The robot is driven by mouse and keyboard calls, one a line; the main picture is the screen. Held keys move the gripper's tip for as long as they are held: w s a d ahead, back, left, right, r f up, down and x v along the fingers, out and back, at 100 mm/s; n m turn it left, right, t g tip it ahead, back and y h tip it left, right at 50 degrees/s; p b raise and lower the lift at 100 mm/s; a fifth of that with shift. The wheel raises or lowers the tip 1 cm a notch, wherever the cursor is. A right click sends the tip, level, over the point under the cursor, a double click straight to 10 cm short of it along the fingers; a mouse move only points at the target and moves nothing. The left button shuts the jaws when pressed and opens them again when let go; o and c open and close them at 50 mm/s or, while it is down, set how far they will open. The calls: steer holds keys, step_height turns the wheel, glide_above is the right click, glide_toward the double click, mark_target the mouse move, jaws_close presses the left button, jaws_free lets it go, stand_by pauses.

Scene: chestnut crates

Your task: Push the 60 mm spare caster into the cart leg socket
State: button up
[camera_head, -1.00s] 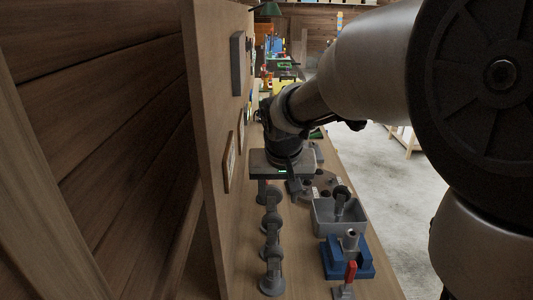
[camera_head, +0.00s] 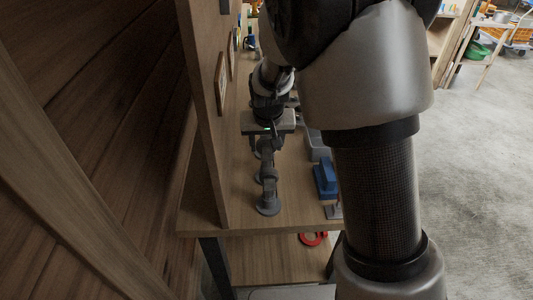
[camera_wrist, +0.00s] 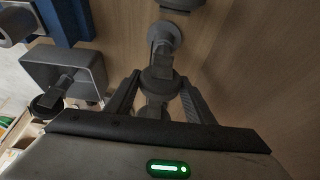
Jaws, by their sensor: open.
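My gripper (camera_head: 266,146) points down over the far part of a row of grey casters on the bench. In the wrist view its two fingers (camera_wrist: 160,97) are apart, with a grey caster (camera_wrist: 158,78) between them; I cannot tell whether they touch it. More casters of the row stand nearer the head camera, such as the front one (camera_head: 268,204); one also shows in the wrist view (camera_wrist: 164,37). Which caster is the 60 mm one cannot be read. A blue fixture (camera_head: 325,181) stands right of the row; in the wrist view a grey tube (camera_wrist: 16,24), perhaps the leg socket, shows beside its blue body (camera_wrist: 66,22).
A grey bin (camera_wrist: 90,60) with a dark wheeled piece in it stands between the fixture and my gripper's side. A wooden panel (camera_head: 203,120) rises close left of the row. The bench's front edge (camera_head: 240,231) is near. A red ring (camera_head: 313,239) lies below.

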steer(key=shift+x, duration=1.5)
jaws_close()
steer(key=shift+r, duration=0.1)
step_height(320, 180, up, 10)
steer(key=shift+p, duration=0.3)
steer(key=shift+d, duration=0.1)
